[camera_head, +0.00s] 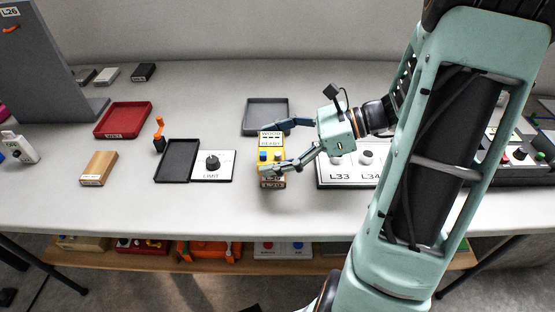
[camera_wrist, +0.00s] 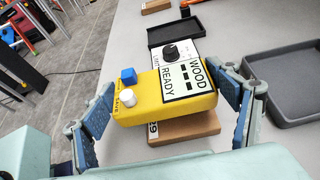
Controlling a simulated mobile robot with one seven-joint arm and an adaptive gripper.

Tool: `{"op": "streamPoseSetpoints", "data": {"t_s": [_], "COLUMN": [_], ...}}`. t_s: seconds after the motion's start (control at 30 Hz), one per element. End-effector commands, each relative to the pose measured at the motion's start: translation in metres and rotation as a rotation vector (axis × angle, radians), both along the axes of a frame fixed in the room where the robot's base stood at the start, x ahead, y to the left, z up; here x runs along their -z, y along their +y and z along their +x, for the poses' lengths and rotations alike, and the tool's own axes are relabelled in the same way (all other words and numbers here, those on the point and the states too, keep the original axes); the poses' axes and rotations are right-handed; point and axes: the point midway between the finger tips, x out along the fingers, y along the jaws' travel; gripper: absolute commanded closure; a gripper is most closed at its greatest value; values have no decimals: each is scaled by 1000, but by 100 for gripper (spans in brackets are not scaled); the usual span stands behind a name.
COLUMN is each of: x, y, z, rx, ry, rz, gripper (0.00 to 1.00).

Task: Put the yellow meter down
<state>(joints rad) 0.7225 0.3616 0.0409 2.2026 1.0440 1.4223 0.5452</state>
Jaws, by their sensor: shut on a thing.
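The yellow meter (camera_head: 264,156) has a white face reading WOOD and READY, with a blue and a white knob. In the wrist view the meter (camera_wrist: 150,108) sits between both blue-padded fingers. My gripper (camera_head: 278,150) is shut on its sides, and it also shows in the wrist view (camera_wrist: 168,95). A brown wooden block (camera_wrist: 190,128) lies under the meter, partly hidden by it. I cannot tell whether the meter touches the block or hangs just above it.
A grey tray (camera_head: 283,103) lies behind the meter. The LIMIT dial panel (camera_head: 226,171) and a black tray (camera_head: 178,160) are to the left. The L33/L34 panel (camera_head: 340,181) is close on the right. Free table lies in front, near the edge.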

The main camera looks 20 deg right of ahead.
Motion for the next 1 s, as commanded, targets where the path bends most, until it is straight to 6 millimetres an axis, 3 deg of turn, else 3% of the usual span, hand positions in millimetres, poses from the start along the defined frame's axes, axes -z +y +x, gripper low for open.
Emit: {"op": "streamPoseSetpoints", "data": {"t_s": [0.17, 0.43, 0.9, 0.93, 1.0], "x": [8, 38, 42, 43, 42], "y": [0, 1, 1, 1, 1], "z": [0, -3, -3, -3, -3], "rx": [1, 4, 6, 6, 6], "ry": [-1, 0, 1, 1, 1], "rz": [1, 2, 1, 0, 0], "gripper": [56, 56, 56, 18, 11]}}
